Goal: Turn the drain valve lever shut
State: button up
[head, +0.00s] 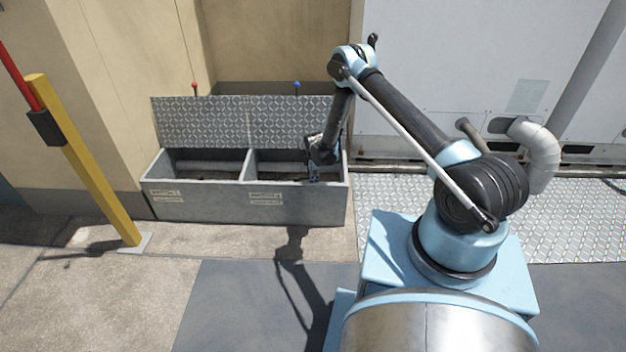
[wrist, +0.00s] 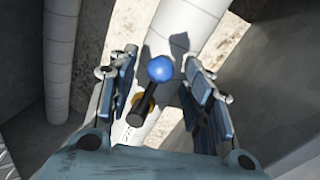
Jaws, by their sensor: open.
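The drain valve lever (wrist: 146,98) is a dark bar with a blue ball knob (wrist: 160,68), seen in the wrist view. A brass-coloured valve part (wrist: 145,104) shows at its base on a white pipe (wrist: 190,42). In the picture the lever runs roughly along the pipe. My gripper (wrist: 159,55) is open, with one finger on each side of the knob and visible gaps to both. In the head view my gripper (head: 314,172) reaches down into the right compartment of a grey box (head: 205,206); the lever is hidden there.
The box has a raised tread-plate lid (head: 200,122), with red (head: 194,85) and blue (head: 297,84) balls above its edge, and a divider (head: 246,166). A second pale pipe (wrist: 60,60) runs at the left. A yellow post (head: 85,160) stands left of the box.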

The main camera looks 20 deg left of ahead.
jog(key=shift+w+f, duration=0.1)
jog(key=shift+f, duration=0.55)
